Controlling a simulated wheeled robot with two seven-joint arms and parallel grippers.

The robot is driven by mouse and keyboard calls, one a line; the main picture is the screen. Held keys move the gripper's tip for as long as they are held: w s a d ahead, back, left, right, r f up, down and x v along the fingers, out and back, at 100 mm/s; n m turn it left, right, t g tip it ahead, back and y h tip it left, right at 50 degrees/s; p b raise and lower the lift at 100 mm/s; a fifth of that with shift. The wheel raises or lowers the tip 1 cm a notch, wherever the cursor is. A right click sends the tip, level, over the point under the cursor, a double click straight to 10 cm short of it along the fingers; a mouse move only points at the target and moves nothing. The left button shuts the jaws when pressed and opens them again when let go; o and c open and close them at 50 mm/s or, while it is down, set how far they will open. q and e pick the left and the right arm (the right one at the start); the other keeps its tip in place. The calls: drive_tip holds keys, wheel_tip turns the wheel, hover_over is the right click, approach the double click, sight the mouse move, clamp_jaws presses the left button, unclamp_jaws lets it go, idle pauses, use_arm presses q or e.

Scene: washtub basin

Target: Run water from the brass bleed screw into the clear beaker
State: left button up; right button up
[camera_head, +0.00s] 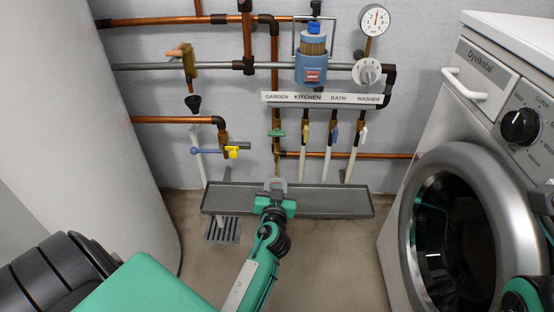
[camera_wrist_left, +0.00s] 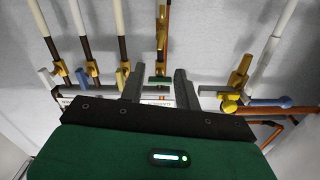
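My left gripper (camera_head: 277,184) is low at the front edge of the grey trough, below the green-handled garden valve (camera_head: 277,134). In the left wrist view, its two fingers (camera_wrist_left: 158,86) stand apart with nothing visibly held. The green handle (camera_wrist_left: 160,79) shows between the fingertips, apparently beyond them. Brass fittings (camera_wrist_left: 161,40) hang on this pipe in line with the gripper; I cannot tell whether one is the bleed screw. I cannot make out a clear beaker in either view. My right arm shows only in part at the right edge, its fingertips not visible.
A grey trough (camera_head: 335,203) lies along the wall, with a floor grate (camera_head: 222,230) at its left. A washing machine (camera_head: 440,160) bounds the right and a white cylinder (camera_head: 110,120) the left.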

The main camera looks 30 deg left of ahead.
sight(277, 155)
use_arm(q)
drive_tip(key=b+x, duration=0.2)
drive_tip(key=x, duration=1)
drive_tip(key=shift+d, duration=0.1)
clamp_jaws()
